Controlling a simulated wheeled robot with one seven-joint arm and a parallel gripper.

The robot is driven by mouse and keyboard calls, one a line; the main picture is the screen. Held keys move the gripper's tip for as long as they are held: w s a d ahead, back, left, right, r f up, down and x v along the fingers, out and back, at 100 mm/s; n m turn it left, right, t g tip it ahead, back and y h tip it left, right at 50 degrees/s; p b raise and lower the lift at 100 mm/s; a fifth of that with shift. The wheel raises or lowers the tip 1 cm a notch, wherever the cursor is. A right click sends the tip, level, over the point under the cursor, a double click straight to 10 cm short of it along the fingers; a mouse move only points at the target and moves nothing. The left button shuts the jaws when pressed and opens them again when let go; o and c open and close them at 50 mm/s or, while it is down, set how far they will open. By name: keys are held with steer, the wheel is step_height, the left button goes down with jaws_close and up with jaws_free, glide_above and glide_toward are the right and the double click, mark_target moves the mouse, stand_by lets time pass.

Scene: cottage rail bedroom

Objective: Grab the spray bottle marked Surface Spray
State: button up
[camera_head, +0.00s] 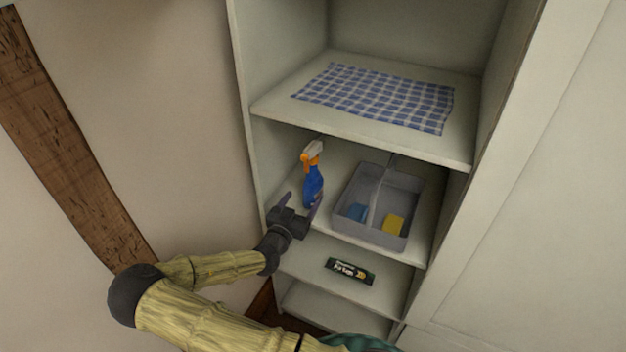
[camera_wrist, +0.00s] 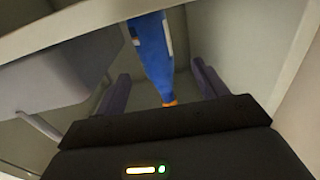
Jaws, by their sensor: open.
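A blue spray bottle (camera_head: 313,186) with an orange and white trigger head stands on the middle shelf (camera_head: 408,247) of the cupboard, left of a grey caddy. Its label is too small to read. My gripper (camera_head: 300,203) is open just in front of the bottle, at the shelf's left side. In the wrist view the blue bottle (camera_wrist: 152,55) shows in the gap between the two open fingers (camera_wrist: 160,88), seemingly beyond them. I cannot tell whether either finger touches it. The bottle's lower part is partly hidden by a finger in the head view.
The grey caddy (camera_head: 338,217) holds a blue item (camera_head: 357,212) and a yellow item (camera_head: 393,225), close right of the bottle. A checked cloth (camera_head: 375,95) lies on the shelf above. A dark box (camera_head: 350,270) lies on the shelf below. The cupboard's left wall is close.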

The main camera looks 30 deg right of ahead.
mark_target(307, 194)
steer(key=x, duration=0.3)
steer(key=shift+w, duration=0.1)
steer(key=shift+d+p, duration=0.3)
steer(key=shift+p, duration=0.1)
steer(key=x, duration=0.3)
steer(key=p+x, duration=0.1)
steer(key=shift+w+d+f, duration=0.15)
steer(key=shift+d+f, duration=0.1)
steer(key=shift+d, duration=0.05)
steer(key=c, duration=1.5)
steer(key=shift+o, duration=0.2)
steer(key=shift+r, duration=0.1)
